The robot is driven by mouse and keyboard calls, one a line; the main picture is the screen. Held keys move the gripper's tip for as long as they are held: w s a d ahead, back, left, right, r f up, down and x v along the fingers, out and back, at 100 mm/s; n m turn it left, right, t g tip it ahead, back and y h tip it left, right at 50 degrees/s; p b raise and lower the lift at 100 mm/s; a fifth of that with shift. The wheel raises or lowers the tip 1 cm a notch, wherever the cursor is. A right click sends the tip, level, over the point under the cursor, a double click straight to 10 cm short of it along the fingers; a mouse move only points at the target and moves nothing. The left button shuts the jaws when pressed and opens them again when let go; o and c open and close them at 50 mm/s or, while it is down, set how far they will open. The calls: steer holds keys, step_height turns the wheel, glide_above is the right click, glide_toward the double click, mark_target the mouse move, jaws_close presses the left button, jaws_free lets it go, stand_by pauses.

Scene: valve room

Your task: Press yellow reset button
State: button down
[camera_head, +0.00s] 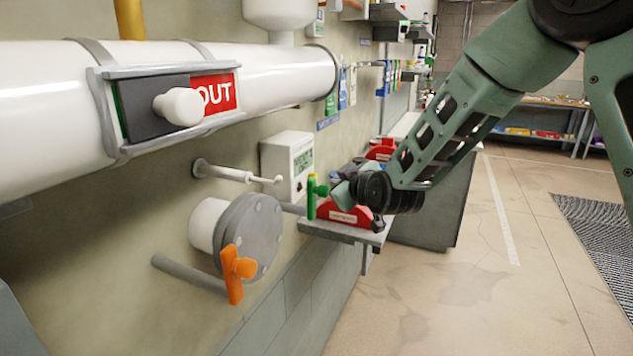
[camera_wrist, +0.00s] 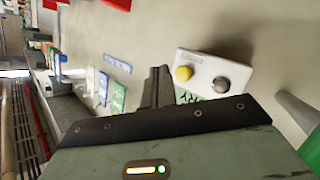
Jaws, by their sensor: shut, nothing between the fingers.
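The yellow button (camera_wrist: 183,73) sits on the face of a white wall box (camera_wrist: 205,66) in the wrist view, beside a grey round knob (camera_wrist: 220,84). The same white box (camera_head: 287,160) is on the wall in the head view, where its yellow button cannot be made out. My gripper (camera_wrist: 159,76) is shut and empty. In the wrist picture its dark fingers lie just left of the yellow button, and a gap in depth cannot be judged. In the head view my gripper (camera_head: 343,190) is in front of the box, to its lower right.
A small wall shelf (camera_head: 345,233) below my gripper carries a red piece (camera_head: 345,214) and an upright green piece (camera_head: 311,196). A thin white rod (camera_head: 225,172) sticks out left of the box. An orange handle (camera_head: 236,272) is on a grey flange (camera_head: 253,235). Floor at right is open.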

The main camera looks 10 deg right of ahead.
steer(key=shift+s+d+b, duration=0.2)
steer(key=shift+s+d, duration=0.25)
steer(key=shift+d, duration=0.2)
steer(key=shift+s+d+b, duration=0.15)
steer(key=shift+s+d, duration=0.3)
steer(key=shift+d, duration=0.15)
steer(key=s+d+f+m+g+h, duration=0.1)
steer(key=s+d+f+m+g, duration=0.2)
steer(key=s, duration=0.6)
steer(key=s+d+f+m+g+h, duration=0.1)
steer(key=s+d+f+m+g, duration=0.15)
steer(key=s+g, duration=0.45)
steer(key=s+d+f+m+g+h, duration=0.15)
steer(key=s+d, duration=0.25)
steer(key=s, duration=0.8)
steer(key=s+a+r+n+g+y, duration=0.1)
steer(key=s+a+n+g, duration=0.2)
steer(key=s+a+n, duration=0.4)
steer(key=s+a, duration=0.5)
steer(key=a, duration=0.5)
steer(key=shift+s, duration=0.25)
steer(key=shift+r, duration=0.1)
